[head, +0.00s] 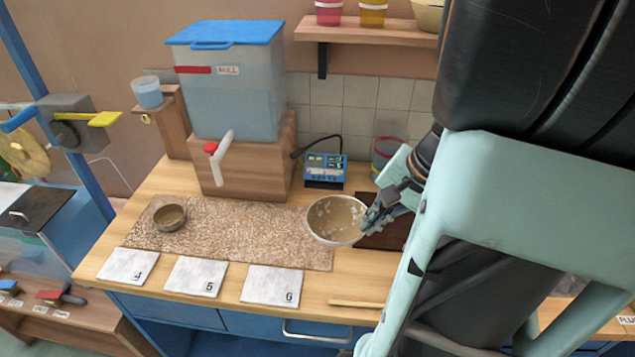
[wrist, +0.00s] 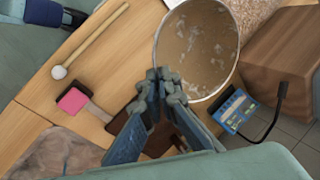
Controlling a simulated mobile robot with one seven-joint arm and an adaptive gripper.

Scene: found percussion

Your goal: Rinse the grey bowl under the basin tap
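A round grey-rimmed bowl (head: 337,219) is at the right end of the speckled mat, and its inside looks brownish with pale flecks. It also shows in the wrist view (wrist: 198,45). My gripper (head: 374,217) is at its right side. In the wrist view my fingertips (wrist: 168,84) are close together on the near rim, so the gripper appears shut on the bowl. I cannot tell whether the bowl touches the mat. A smaller brown-grey bowl (head: 170,217) stands on the mat's left part.
A water tank (head: 235,105) with a white, red-tipped lever (head: 219,155) stands on a wooden block (head: 240,175). A blue meter (head: 324,170) is behind the bowl. Numbered tiles (head: 195,277) and a mallet (wrist: 90,40) lie on the counter. A dark board (head: 390,236) lies beside the bowl.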

